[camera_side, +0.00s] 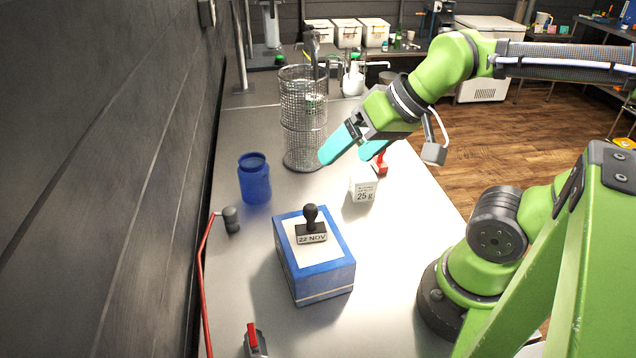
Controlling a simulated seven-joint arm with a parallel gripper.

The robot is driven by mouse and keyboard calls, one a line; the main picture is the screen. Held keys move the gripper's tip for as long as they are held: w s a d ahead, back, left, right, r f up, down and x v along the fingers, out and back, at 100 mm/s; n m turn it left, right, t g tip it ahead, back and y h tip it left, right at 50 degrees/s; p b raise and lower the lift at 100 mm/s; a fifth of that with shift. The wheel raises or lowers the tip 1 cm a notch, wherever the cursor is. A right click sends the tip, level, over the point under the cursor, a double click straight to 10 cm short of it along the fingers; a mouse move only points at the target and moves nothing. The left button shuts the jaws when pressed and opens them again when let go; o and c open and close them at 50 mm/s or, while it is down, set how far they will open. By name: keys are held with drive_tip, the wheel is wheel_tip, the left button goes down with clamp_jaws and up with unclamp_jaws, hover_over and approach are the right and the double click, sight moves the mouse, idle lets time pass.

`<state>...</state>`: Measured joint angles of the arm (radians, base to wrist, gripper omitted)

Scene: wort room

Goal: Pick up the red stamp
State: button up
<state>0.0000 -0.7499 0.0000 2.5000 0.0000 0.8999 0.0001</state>
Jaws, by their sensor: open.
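My gripper (344,157) has two cyan fingers, spread apart with nothing seen between them. It hangs above the bench, right of the wire mesh cylinder. A small red object (382,165), which looks like the red stamp, stands on the bench just right of and behind the fingers. My gripper partly hides it, so its full shape is unclear. A second stamp, black-handled and marked "22 NOV" (311,224), stands upright on a white pad on a blue box (318,278), in front of my gripper.
A white "25 g" block (363,190) stands below my gripper, close to the red object. The tall mesh cylinder (303,120) and blue jar (254,179) stand to the left. A red cable (205,260) runs along the wall. A red-handled item (254,341) lies at the front.

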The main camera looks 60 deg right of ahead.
drive_tip(key=m+g+h, duration=0.2)
drive_tip(key=m+g, duration=0.5)
drive_tip(key=m, duration=1.1)
hover_over(381, 156)
drive_tip(key=a, duration=0.1)
wheel_tip(381, 156, down, 8)
drive_tip(key=d+m, duration=0.2)
drive_tip(key=m, duration=0.2)
wheel_tip(381, 156, down, 11)
drive_tip(key=shift+w+d+r, duration=0.1)
drive_tip(key=shift+r, duration=0.05)
drive_tip(key=shift+w+a+f, duration=0.1)
drive_tip(key=shift+a+f, duration=0.05)
drive_tip(key=shift+f, duration=1.2)
drive_tip(key=shift+a+f, duration=0.1)
drive_tip(key=shift+f, duration=1.2)
drive_tip(key=shift+c, duration=0.4)
